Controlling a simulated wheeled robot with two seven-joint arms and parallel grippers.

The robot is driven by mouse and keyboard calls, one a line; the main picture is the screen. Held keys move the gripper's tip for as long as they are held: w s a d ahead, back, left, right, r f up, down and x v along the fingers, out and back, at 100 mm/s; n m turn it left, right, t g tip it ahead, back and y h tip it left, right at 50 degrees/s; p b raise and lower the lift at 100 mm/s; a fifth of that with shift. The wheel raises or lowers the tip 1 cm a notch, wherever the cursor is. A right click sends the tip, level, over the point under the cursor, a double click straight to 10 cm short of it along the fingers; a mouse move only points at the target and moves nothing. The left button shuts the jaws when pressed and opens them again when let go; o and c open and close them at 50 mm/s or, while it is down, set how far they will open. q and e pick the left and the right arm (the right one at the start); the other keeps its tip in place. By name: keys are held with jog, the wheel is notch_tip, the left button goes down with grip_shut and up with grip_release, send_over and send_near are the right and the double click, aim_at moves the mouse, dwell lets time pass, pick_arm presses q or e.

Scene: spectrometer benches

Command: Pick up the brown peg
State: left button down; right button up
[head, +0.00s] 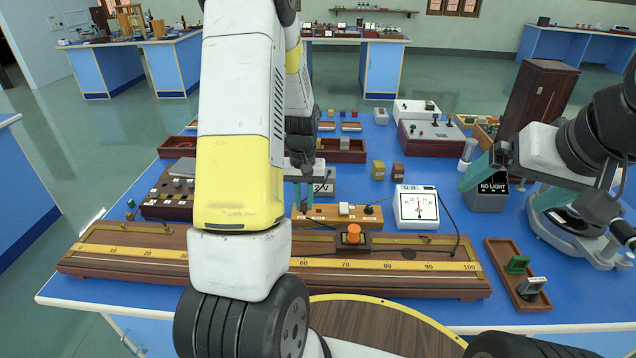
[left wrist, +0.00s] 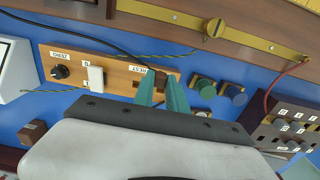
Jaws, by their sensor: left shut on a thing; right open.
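My left gripper (head: 302,207) has its teal fingers lowered at the left end of the orange-brown wooden board (head: 335,220). The left wrist view shows these teal fingers (left wrist: 160,90) close together, over the labelled end of the same board (left wrist: 110,76). They are shut on a small brown piece, which looks like the brown peg (left wrist: 159,75). It is mostly hidden, and I cannot tell whether it is clear of the board. My right gripper (head: 476,172) is open at the right, near the black "NO LIGHT" box (head: 487,198).
A long wooden bench with a yellow scale (head: 400,266) lies in front. A white dial meter (head: 416,207) stands right of the board. A dark block with several plugs (head: 165,200) is at left. Wires cross nearby.

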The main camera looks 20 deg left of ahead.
pick_arm(q)
jog(key=s+d, duration=0.1)
jog(key=s, duration=0.2)
jog(key=s+d, duration=0.2)
jog(key=s, duration=0.1)
jog(key=s+d+r, duration=0.1)
jog(key=s+d, duration=0.1)
jog(key=s, duration=0.1)
jog(key=shift+s+d, duration=0.15)
jog(key=shift+s, duration=0.05)
jog(key=shift+s+d+r, duration=0.15)
jog(key=shift+s+d, duration=0.05)
jog(key=shift+s, duration=0.1)
jog(key=shift+r, duration=1.4)
jog(key=w+a+f, duration=0.1)
jog(key=w+a, duration=0.2)
jog(key=w, duration=1.2)
jog(key=shift+f, duration=3.35)
